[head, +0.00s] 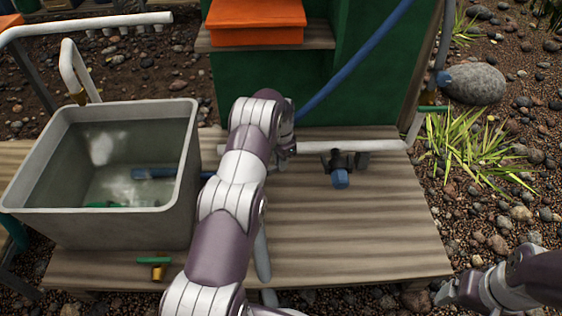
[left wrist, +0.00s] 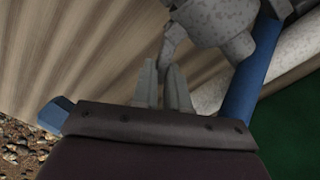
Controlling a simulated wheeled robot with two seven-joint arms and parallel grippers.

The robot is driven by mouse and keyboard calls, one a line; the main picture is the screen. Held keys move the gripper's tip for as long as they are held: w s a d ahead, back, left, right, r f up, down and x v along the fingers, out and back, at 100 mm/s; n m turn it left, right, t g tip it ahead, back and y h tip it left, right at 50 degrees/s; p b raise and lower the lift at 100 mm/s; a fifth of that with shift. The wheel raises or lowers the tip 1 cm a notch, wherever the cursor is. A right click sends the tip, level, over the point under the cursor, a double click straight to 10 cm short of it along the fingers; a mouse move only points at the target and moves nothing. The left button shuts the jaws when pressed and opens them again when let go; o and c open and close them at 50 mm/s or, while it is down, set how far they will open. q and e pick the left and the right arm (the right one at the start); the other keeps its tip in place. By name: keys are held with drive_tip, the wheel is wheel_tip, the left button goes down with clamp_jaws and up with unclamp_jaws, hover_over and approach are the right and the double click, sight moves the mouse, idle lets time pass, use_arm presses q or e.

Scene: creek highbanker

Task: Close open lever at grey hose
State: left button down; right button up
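In the head view my left arm crosses the wooden deck, and its gripper (head: 286,145) is at the white pipe (head: 365,146), partly hidden by the arm. In the left wrist view the fingers (left wrist: 164,80) stand close together, with the tip of a small grey lever (left wrist: 170,48) at or between them. Whether they grip it is unclear. The lever joins a speckled grey valve body (left wrist: 215,22). A grey hose (head: 262,255) shows beside my left arm. My right gripper (head: 452,285) is at the lower right, away from the pipe.
A grey water tub (head: 180,190) stands left. A brass valve with a green handle (head: 155,262) is at the deck front. Another green lever (head: 432,108) is at the right. A blue hose (head: 355,65) runs up the green panel. The deck's right half is largely clear.

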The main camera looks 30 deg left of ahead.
idle(0.4)
use_arm(q)
drive_tip(key=shift+w+a+n+p, duration=0.1)
drive_tip(key=shift+a+n+p, duration=0.35)
drive_tip(key=shift+n, duration=0.95)
drive_tip(key=shift+w+a+n+p, duration=0.1)
drive_tip(key=shift+a+n+p, duration=0.35)
drive_tip(key=shift+n, duration=0.95)
drive_tip(key=shift+a+n+p, duration=0.35)
drive_tip(key=shift+a+n, duration=0.15)
drive_tip(key=shift+n, duration=0.9)
drive_tip(key=c, duration=1.1)
unclamp_jaws()
wheel_tip(320, 180, up, 13)
drive_tip(key=p, duration=0.9)
drive_tip(key=shift+f, duration=0.15)
